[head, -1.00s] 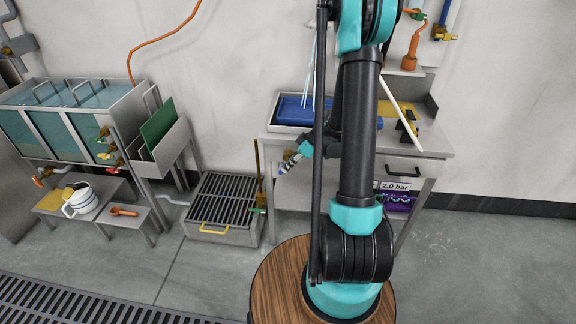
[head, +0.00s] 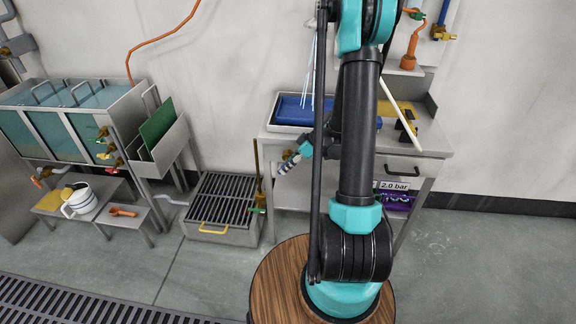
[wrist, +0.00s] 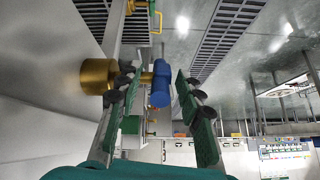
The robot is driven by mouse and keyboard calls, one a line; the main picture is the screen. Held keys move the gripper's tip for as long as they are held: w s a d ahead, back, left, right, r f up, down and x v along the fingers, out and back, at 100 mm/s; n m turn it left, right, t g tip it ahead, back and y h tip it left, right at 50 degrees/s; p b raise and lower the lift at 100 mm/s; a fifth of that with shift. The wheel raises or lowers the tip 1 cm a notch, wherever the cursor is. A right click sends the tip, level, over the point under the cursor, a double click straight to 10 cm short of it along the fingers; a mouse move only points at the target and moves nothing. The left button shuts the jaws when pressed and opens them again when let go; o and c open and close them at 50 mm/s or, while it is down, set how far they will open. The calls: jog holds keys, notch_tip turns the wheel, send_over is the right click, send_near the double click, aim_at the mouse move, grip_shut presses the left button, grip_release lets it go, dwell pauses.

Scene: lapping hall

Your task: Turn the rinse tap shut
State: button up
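In the wrist view, a valve with a brass body (wrist: 98,77) stands out from the left and ends in a blue handle (wrist: 161,84), which I take to be the rinse tap. My gripper (wrist: 157,92) is open, with its two green-padded fingers on either side of the handle. The left finger crosses in front of the brass stem. The right finger is close to the handle; I cannot tell whether it touches. In the head view, I cannot make out my fingers or this handle clearly.
In the head view, a steel bench (head: 424,138) stands behind my arm. A grated drain box (head: 225,198) is left of it, and a tank stand (head: 118,92) with a white jug (head: 80,203) is further left. Open floor lies between (head: 150,265).

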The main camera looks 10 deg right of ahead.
jog(key=shift+r, duration=0.1)
jog(key=v, duration=1.2)
jog(key=shift+a, duration=0.1)
